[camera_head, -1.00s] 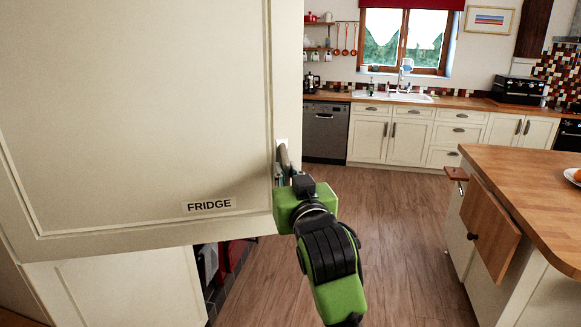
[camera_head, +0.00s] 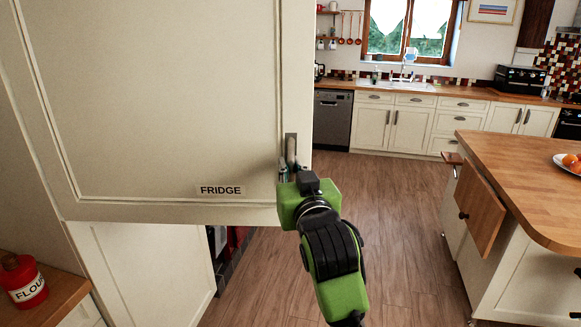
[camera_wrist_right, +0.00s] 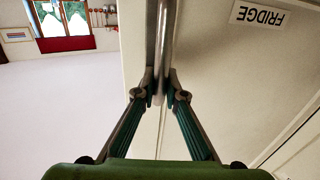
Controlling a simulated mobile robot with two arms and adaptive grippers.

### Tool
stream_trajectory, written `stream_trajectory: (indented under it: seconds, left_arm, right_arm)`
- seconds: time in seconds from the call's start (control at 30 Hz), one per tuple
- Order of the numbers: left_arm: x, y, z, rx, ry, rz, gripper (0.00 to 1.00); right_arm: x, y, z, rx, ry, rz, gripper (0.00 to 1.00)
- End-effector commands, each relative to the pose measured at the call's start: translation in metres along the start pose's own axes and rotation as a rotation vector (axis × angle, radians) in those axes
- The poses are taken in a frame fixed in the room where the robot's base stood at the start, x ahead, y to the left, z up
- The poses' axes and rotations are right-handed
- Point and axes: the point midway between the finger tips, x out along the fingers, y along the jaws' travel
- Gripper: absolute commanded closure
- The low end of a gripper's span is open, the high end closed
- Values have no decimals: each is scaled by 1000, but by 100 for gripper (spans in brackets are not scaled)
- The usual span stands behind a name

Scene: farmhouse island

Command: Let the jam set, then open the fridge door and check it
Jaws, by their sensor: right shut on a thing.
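The cream fridge door (camera_head: 165,110) fills the left of the head view and carries a FRIDGE label (camera_head: 220,190). Its metal handle (camera_head: 290,150) is near the door's right edge. My right gripper (camera_head: 287,172) is at the lower part of the handle. In the right wrist view, the fingers of my right gripper (camera_wrist_right: 165,92) are closed around the handle bar (camera_wrist_right: 163,45), one on each side. The inside of the fridge is not visible. No jam is visible. My left gripper is not in view.
A wooden-topped island (camera_head: 530,170) stands at right with a bowl of oranges (camera_head: 572,163) and an open wooden panel (camera_head: 481,211). A red FLOUR jar (camera_head: 22,281) sits on a counter at lower left. The wooden floor (camera_head: 400,220) between is clear.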

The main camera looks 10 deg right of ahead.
Motion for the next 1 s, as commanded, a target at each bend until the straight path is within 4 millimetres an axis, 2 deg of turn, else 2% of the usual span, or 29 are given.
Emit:
stream_trajectory:
  seconds: [0.2, 0.23, 0.27, 0.3, 0.67, 0.77, 1.0]
  left_arm:
    - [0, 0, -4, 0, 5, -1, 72]
    - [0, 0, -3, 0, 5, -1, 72]
    - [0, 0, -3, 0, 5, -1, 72]
    - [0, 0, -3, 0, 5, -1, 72]
    - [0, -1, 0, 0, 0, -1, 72]
    - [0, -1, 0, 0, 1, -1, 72]
    - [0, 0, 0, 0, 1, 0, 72]
  right_arm:
    - [0, 1, -1, 0, 4, 2, 100]
    - [0, 1, -1, 0, 4, 3, 81]
    - [0, 1, -1, 0, 3, 3, 74]
    - [0, 1, -1, 0, 3, 2, 72]
    - [-3, 0, 0, 0, 1, 1, 72]
    - [-12, 0, 0, 1, 1, 0, 72]
    - [-49, 1, 0, 1, 2, 1, 72]
